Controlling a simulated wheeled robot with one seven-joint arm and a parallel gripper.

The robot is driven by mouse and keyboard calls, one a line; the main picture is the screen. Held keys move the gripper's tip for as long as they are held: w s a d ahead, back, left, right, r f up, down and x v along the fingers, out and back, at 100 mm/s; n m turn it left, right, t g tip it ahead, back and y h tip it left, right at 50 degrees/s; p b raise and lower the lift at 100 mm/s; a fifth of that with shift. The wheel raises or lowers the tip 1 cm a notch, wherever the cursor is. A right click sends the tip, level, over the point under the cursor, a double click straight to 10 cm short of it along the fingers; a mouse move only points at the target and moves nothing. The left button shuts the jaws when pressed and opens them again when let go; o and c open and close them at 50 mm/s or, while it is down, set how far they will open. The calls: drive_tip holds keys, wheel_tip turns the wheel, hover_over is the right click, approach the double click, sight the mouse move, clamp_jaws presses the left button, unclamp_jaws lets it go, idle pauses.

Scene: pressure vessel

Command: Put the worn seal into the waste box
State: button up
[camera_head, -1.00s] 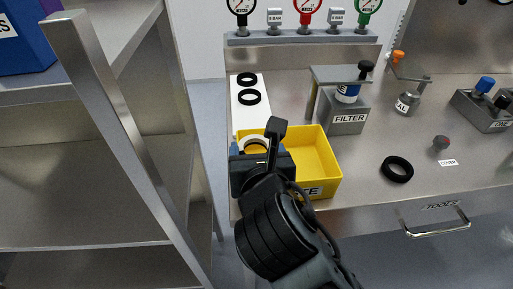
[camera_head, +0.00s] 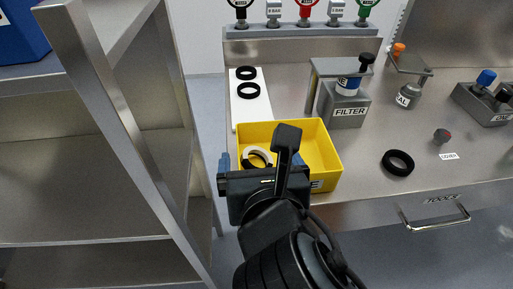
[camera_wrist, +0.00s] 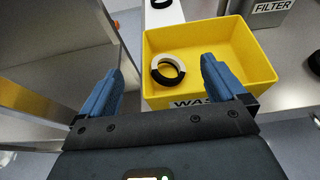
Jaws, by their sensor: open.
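The worn seal, a ring part pale grey and part black (camera_wrist: 168,70), lies inside the yellow waste box (camera_wrist: 255,75), toward its left side. In the head view the seal (camera_head: 260,153) shows just beyond my gripper, partly hidden by it. The waste box (camera_head: 320,150) stands on the bench at its front left, its label partly covered by my wrist. My gripper (camera_wrist: 161,75) is open, its two blue fingers spread wide and apart from the seal, one on each side of it in the picture. The fingers hold nothing.
A white board (camera_head: 252,108) with two black rings lies behind the box. A filter block (camera_head: 347,108) stands to the right. Another black ring (camera_head: 398,163) lies on the bench near the drawer handle (camera_head: 436,218). A metal shelf (camera_head: 120,120) stands close on the left.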

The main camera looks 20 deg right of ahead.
drive_tip(key=v, duration=0.4)
drive_tip(key=shift+s+r, duration=0.3)
drive_tip(key=shift+s, duration=0.05)
drive_tip(key=s+d+f+m+y, duration=0.5)
drive_tip(key=s+f+m, duration=0.3)
drive_tip(key=f+m, duration=0.35)
drive_tip(key=s+d+r+m+t, duration=0.1)
drive_tip(key=s+d+m, duration=0.1)
drive_tip(key=s+m, duration=0.5)
drive_tip(key=s+d+r+m+t, duration=0.1)
drive_tip(key=s+d+r+m, duration=0.1)
drive_tip(key=s+m, duration=0.6)
drive_tip(key=m, duration=0.6)
drive_tip(key=shift+s+d+r+h, duration=0.25)
drive_tip(key=shift+d+h, duration=0.15)
